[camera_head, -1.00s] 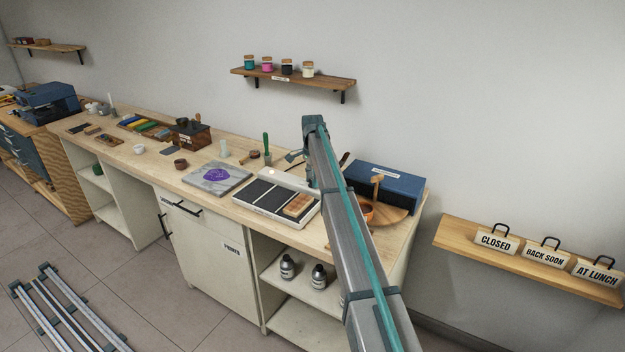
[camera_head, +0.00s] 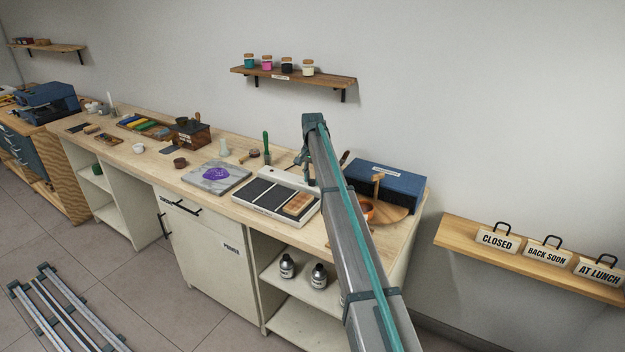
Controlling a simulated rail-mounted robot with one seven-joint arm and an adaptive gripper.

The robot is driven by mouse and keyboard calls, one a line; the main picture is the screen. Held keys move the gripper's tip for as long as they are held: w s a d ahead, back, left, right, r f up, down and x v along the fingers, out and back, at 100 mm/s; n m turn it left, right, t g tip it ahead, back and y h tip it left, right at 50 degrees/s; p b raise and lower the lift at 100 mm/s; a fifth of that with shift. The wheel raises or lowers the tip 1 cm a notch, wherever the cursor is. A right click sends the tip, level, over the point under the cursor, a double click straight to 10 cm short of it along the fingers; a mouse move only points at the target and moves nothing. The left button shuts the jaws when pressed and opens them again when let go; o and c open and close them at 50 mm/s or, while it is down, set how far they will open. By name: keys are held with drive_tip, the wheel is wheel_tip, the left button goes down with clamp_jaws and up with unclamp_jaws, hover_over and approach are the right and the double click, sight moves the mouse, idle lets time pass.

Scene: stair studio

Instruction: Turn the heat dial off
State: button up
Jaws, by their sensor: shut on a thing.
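The hot plate (camera_head: 262,203) is a pale, low unit with dark panels and a raised strip along its back, on the wooden bench. A brown-orange block (camera_head: 297,204) sits on its right part. My gripper (camera_head: 308,181) hangs down from the end of my arm at the back right of the hot plate, partly behind the arm. Its fingers are small and dark here, and they look shut at the back strip, where the heat dial would be. The dial itself is hidden by the fingers and arm, so its setting cannot be seen.
A blue box (camera_head: 390,186) and a round wooden board (camera_head: 398,214) with an orange bowl stand right of my arm. A marble slab (camera_head: 205,184) with a purple patch lies left of the hot plate. A green-handled tool (camera_head: 266,146) stands behind. A jar shelf (camera_head: 318,83) hangs above.

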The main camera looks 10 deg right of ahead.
sight(312, 179)
drive_tip(key=n, duration=0.5)
drive_tip(key=shift+n+b, duration=0.3)
drive_tip(key=shift+b, duration=0.1)
idle(0.3)
drive_tip(key=o, duration=1.2)
drive_tip(key=shift+c, duration=0.2)
wheel_tip(312, 179, up, 12)
